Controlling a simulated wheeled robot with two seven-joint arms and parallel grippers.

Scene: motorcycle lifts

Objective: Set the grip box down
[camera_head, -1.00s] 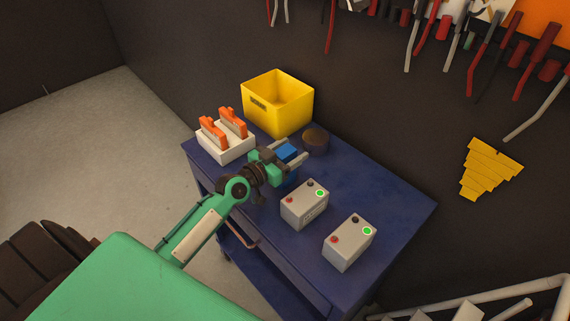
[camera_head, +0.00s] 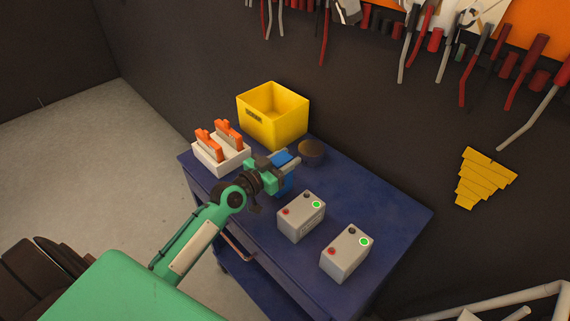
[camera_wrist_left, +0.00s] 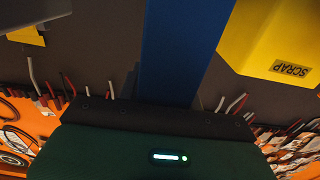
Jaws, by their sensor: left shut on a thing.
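The blue grip box (camera_head: 285,158) is between the jaws of my left gripper (camera_head: 284,167), which is shut on it. It is over the blue bench (camera_head: 385,203), between the white tray and the nearer grey box. Part of the box is hidden by the jaws, and I cannot tell whether its underside touches the bench top. In the left wrist view the grip box (camera_wrist_left: 184,50) is a tall blue face rising from the gripper body. My right gripper is not in view.
A yellow bin (camera_head: 273,120) marked SCRAP stands at the back. A white tray (camera_head: 222,158) holds orange-topped things. A round brown object (camera_head: 312,152) is close behind the gripper. Two grey boxes with green lights (camera_head: 301,217) (camera_head: 345,255) stand to the right. The back-right bench top is clear.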

